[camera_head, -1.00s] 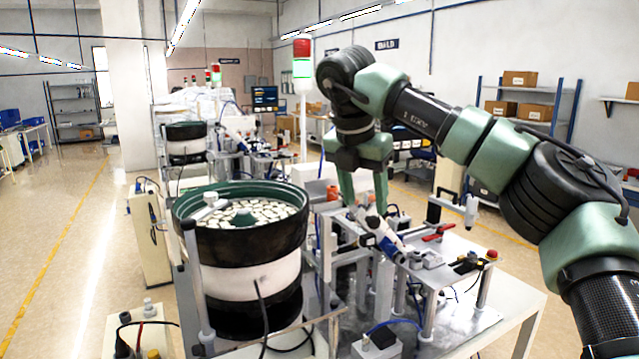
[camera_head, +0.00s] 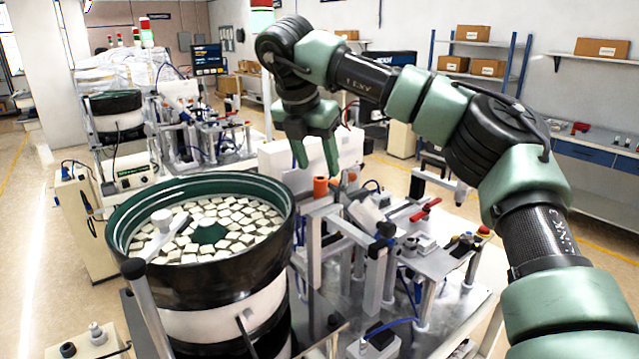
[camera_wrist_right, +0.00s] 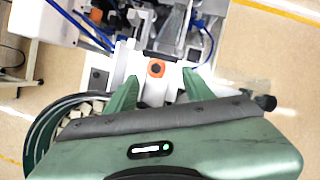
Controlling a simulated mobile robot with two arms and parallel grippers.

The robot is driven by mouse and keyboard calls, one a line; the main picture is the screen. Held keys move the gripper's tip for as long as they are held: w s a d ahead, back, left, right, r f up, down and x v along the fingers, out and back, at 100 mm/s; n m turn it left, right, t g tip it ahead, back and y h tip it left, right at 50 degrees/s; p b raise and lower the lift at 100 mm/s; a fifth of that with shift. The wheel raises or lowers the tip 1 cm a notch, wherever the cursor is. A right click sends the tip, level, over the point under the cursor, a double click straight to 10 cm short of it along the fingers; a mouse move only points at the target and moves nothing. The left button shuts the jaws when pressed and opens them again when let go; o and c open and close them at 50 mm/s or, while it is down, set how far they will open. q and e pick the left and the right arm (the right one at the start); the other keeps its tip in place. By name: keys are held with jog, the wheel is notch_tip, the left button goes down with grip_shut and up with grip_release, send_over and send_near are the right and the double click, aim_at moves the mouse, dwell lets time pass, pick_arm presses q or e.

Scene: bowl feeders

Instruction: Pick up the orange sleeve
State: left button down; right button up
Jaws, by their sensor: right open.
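The orange sleeve (camera_head: 320,187) is a small upright cylinder on the grey metal fixture beside the bowl feeder. In the right wrist view the sleeve (camera_wrist_right: 156,68) shows from above as an orange ring with a dark hole, ahead of the fingers and between their lines. My right gripper (camera_head: 317,172) is open and empty, its fingers pointing down at the sleeve. In the right wrist view the fingers (camera_wrist_right: 157,90) stand apart on either side of a white block. I cannot tell the exact gap between fingertips and sleeve. My left gripper is not in view.
A bowl feeder (camera_head: 270,240) full of pale square parts stands just left of the fixture. A red-handled clamp (camera_head: 425,210) and a dark-knobbed post (camera_head: 386,232) stand to the right. A white box (camera_head: 285,160) is behind the sleeve.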

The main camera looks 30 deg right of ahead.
aim_at(320, 178)
jog(key=p+x, duration=0.1)
jog(key=x, duration=0.1)
jog(key=p+x, duration=0.1)
jog(key=shift+w+d+f, duration=0.15)
jog(key=shift+w+f, duration=0.1)
jog(key=shift+w, duration=0.2)
jog(key=shift+d+f, duration=0.1)
jog(key=shift+f, duration=0.25)
jog(key=shift+c, duration=0.9)
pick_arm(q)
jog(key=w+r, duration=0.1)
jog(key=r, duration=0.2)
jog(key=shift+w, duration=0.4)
pick_arm(e)
grip_shut()
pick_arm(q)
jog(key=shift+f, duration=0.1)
pick_arm(e)
jog(key=shift+r, duration=0.1)
